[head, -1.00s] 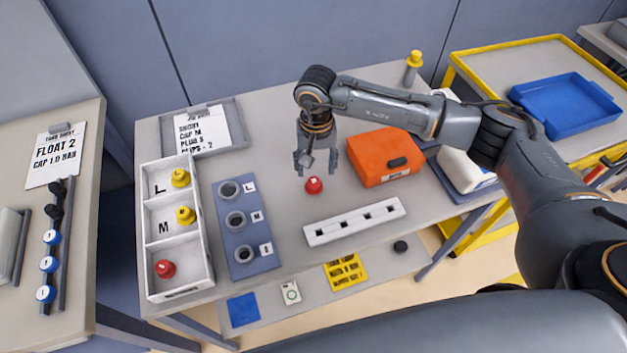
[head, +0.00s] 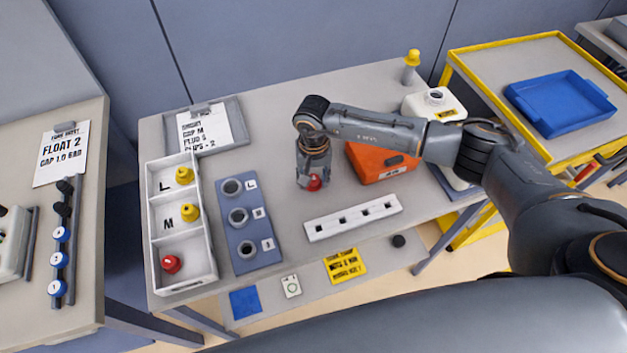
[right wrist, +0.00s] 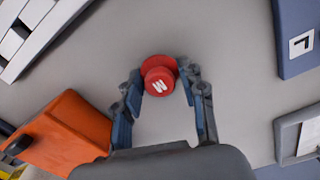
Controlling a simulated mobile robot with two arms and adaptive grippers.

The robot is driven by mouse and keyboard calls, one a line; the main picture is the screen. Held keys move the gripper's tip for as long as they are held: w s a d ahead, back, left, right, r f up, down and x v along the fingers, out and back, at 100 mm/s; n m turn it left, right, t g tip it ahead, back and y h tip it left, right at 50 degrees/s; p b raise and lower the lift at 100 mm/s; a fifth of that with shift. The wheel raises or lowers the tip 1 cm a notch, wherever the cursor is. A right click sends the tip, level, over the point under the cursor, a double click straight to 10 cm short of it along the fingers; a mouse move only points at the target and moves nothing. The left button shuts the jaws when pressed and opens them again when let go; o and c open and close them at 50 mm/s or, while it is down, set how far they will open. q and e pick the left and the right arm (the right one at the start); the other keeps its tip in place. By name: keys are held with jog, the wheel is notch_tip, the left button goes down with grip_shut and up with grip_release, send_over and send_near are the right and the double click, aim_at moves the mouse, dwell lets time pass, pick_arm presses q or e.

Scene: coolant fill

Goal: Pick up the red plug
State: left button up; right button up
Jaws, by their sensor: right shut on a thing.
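In the right wrist view the round red plug (right wrist: 160,76) with a white letter on top lies between the fingertips (right wrist: 161,84). Whether it is off the bench I cannot tell. Another red plug (head: 171,264) lies in the front compartment of the white tray (head: 182,288). My left gripper is not in view.
The orange box (head: 374,160) stands just right of my gripper. The white slotted bar (head: 352,218) lies in front. A blue-grey plate with holes (head: 246,216) lies to the left, a clipboard (head: 235,112) behind. Bare bench lies between plate and gripper.

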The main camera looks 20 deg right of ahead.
jog(key=shift+r, duration=0.1)
jog(key=shift+r+b, duration=0.55)
jog(key=shift+b, duration=0.2)
jog(key=shift+w+r+b, duration=0.1)
jog(key=shift+r+b, duration=0.6)
jog(key=shift+r, duration=0.05)
jog(key=s+r+b, duration=0.4)
jog(key=s+r, duration=0.6)
jog(key=s, duration=0.4)
jog(key=shift+s+d, duration=0.15)
jog(key=shift+d, duration=0.1)
